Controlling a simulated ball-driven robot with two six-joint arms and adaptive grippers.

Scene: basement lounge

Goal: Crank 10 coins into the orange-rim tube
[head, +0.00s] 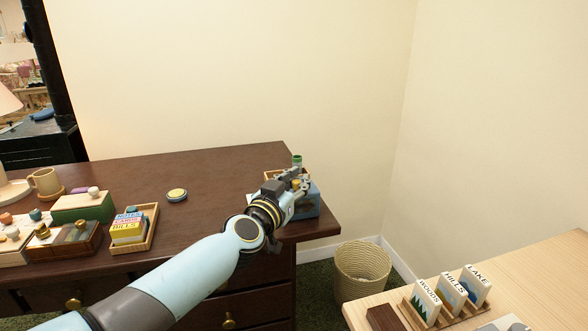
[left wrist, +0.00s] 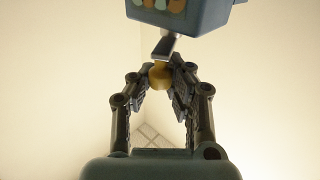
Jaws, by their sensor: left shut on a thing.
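A blue box (head: 308,206) stands at the right end of the dark dresser, partly hidden behind my left gripper (head: 297,186). In the left wrist view the box (left wrist: 190,17) is at the top, with coloured ovals on its face. A grey crank arm (left wrist: 165,47) hangs from it and ends in a round yellow knob (left wrist: 159,75). My left gripper (left wrist: 160,78) is shut on this knob, with a finger on each side. A green-topped tube (head: 297,161) rises behind the gripper. I cannot make out an orange rim or any coins. My right gripper is not in view.
The dresser top (head: 215,172) also holds a round yellow-topped thing (head: 177,195), a card tray (head: 150,238), several small boxes and a mug (head: 46,184). A wicker basket (head: 362,272) stands on the floor. A pale table (head: 545,262) with labelled cards is at right.

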